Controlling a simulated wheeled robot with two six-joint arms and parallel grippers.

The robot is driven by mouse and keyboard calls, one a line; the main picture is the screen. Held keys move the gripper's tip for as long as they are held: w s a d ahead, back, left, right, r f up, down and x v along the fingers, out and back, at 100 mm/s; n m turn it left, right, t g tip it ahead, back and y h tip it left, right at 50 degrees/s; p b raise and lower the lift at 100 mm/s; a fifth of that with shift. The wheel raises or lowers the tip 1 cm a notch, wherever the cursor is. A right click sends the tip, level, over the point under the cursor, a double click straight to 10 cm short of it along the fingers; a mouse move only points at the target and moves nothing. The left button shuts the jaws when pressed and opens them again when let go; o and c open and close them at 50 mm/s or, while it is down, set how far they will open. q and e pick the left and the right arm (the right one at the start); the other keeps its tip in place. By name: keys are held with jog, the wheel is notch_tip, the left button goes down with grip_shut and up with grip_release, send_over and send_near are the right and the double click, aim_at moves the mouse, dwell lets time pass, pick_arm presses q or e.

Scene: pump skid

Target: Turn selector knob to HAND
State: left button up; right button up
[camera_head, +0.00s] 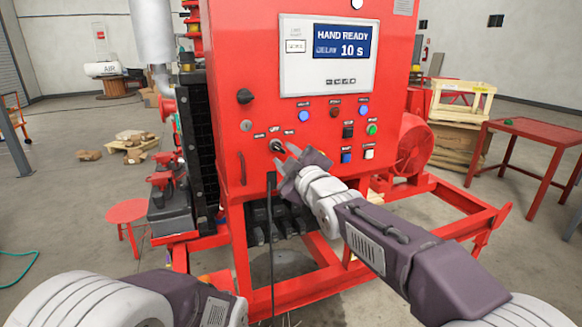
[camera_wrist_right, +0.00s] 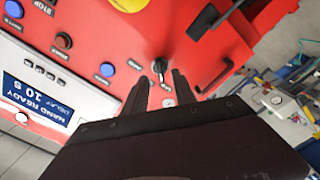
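The selector knob (camera_head: 276,145) is small and black on the red control panel (camera_head: 236,60), below the screen, with small labels above it that are too small to read surely. In the right wrist view the knob (camera_wrist_right: 159,67) shows at the tips of the fingers. My right gripper (camera_head: 286,160) is in front of the panel at the knob. In the wrist view its two dark fingers (camera_wrist_right: 161,78) are apart, one on each side of the knob's handle; I cannot tell whether they touch it. The screen (camera_head: 339,45) reads "HAND READY" and "DELAY 10 s". My left gripper is out of view.
Coloured lights and buttons (camera_head: 348,131) lie right of the selector. A door handle (camera_head: 242,168) is at lower left. A red skid frame (camera_head: 440,222) extends below, and a red table (camera_head: 530,130) stands right.

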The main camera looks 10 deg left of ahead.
jog(key=v, duration=0.4)
jog(key=shift+s+d+b, duration=0.2)
jog(key=shift+s+b, duration=0.05)
jog(key=shift+b, duration=0.1)
jog(key=w+d+r+m+h+p, duration=0.1)
jog(key=w+d+h+p, duration=0.15)
jog(key=d, duration=0.35)
jog(key=w+d+r+m+h+p, duration=0.1)
jog(key=w+d+m+h+p, duration=0.1)
jog(key=d+p, duration=0.3)
jog(key=s+d+f+m+g+h+p, duration=0.3)
jog(key=d+f+m+h, duration=0.1)
jog(key=d+f, duration=0.85)
jog(key=s+d+f+m+g, duration=0.2)
jog(key=s+f+m+g, duration=0.1)
jog(key=s+f, duration=0.3)
jog(key=s+d+f+m+g+h+p, duration=0.1)
jog(key=s+f+m+g, duration=0.3)
jog(key=s, duration=0.7)
jog(key=s+d+f+m+g, duration=0.3)
jog(key=s+f, duration=0.5)
jog(key=s, duration=0.1)
jog(key=shift+d+g, duration=0.3)
jog(key=shift+g, duration=0.1)
